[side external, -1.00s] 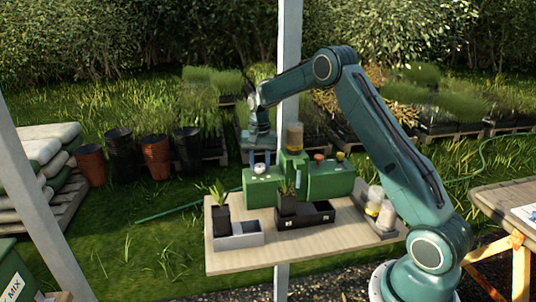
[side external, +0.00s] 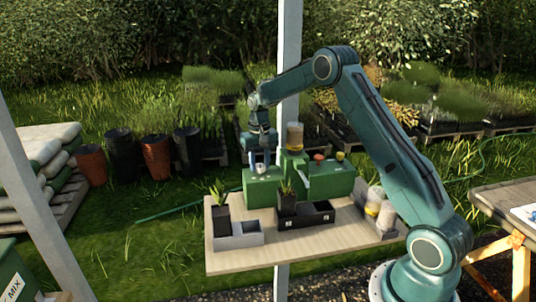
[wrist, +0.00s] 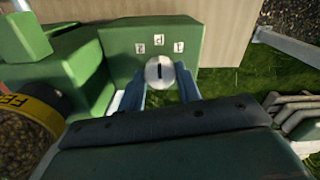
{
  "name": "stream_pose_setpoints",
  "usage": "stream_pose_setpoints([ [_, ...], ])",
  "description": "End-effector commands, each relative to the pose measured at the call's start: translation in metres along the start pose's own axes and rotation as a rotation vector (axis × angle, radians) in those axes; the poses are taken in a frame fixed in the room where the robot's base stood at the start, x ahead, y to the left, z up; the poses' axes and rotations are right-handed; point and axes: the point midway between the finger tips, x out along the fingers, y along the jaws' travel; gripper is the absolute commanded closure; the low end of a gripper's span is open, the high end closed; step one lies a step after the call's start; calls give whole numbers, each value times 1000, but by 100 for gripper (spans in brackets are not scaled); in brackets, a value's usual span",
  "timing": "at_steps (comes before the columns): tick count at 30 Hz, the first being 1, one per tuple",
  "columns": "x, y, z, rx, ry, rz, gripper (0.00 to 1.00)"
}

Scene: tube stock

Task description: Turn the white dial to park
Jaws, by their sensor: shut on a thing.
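The white dial (wrist: 153,72) sits on the green box (wrist: 120,40), which also shows in the side view (side external: 263,190). My gripper (wrist: 161,80) is shut on the dial, one blue finger on each side of it. A short dark mark on the dial runs up and down in the wrist view, in line with the middle label (wrist: 160,40), which looks like P. Labels that look like 2 (wrist: 142,49) and 1 (wrist: 178,47) flank it. I cannot tell which end of the mark points. In the side view my gripper (side external: 259,165) reaches down onto the dial (side external: 260,170).
Beside the dial box stand a feed bottle with a yellow band (wrist: 38,105) and a green box with red and yellow knobs (side external: 330,181). Grey (side external: 238,240) and black (side external: 305,223) trays with potted plants lie nearer on the wooden table (side external: 290,252).

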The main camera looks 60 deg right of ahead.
Motion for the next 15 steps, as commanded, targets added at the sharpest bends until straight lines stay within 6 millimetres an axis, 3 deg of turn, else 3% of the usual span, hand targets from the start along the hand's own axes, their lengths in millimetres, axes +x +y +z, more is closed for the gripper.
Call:
stream_pose_setpoints([
  [1,0,0,1,0,-2,0,64],
  [4,0,0,0,0,-2,0,45],
  [15,-1,0,0,1,0,0,44],
])
